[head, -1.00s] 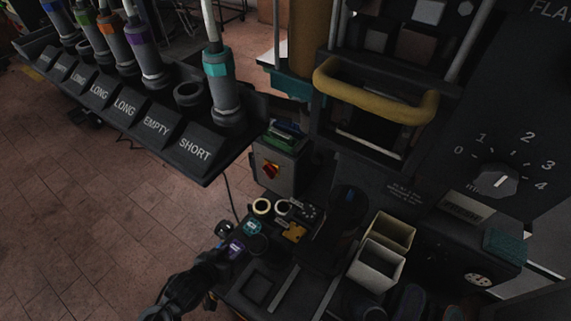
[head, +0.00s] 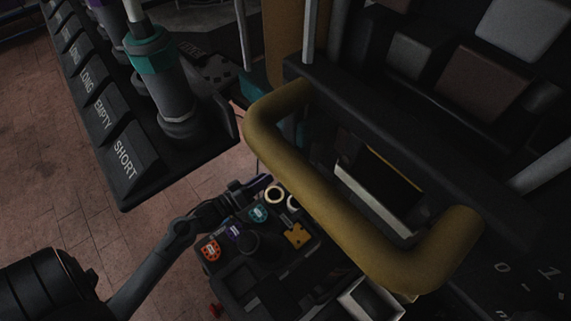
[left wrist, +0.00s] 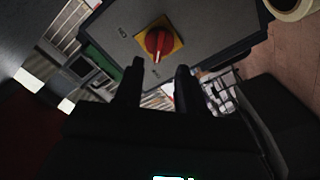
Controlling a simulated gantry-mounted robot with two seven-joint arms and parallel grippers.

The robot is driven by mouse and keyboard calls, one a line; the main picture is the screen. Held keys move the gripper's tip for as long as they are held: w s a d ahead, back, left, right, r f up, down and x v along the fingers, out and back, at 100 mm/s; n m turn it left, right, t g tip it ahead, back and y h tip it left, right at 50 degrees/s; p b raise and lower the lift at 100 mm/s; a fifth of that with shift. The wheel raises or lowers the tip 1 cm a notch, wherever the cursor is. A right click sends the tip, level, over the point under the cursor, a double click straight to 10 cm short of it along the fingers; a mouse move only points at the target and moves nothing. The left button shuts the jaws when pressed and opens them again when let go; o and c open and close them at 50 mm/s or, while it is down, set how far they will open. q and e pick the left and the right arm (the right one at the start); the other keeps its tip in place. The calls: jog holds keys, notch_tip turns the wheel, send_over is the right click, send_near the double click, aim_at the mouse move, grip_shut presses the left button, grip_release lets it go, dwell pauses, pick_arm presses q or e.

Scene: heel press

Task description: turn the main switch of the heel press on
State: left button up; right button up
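The main switch (left wrist: 158,42) is a red rotary knob on a yellow plate, on the face of a grey box (left wrist: 205,30) in the left wrist view. The knob's pale pointer mark faces down toward my fingers. My left gripper (left wrist: 158,82) is open, its two dark fingers apart with nothing between them. The fingertips lie just below the knob in that view; I see no contact. I cannot make out the switch there. My right gripper is not in view.
A thick yellow handle (head: 330,205) crosses the head view in front of the press. A dark rack with labels such as SHORT (head: 124,160) stands at the left.

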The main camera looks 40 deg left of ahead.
pick_arm(q)
jog(key=w+d+b, duration=0.1)
jog(key=w, duration=0.7)
jog(key=shift+w+d+b, duration=0.25)
jog(key=shift+d+b, duration=0.05)
jog(key=shift+b, duration=0.1)
jog(key=shift+c, duration=0.4)
grip_shut()
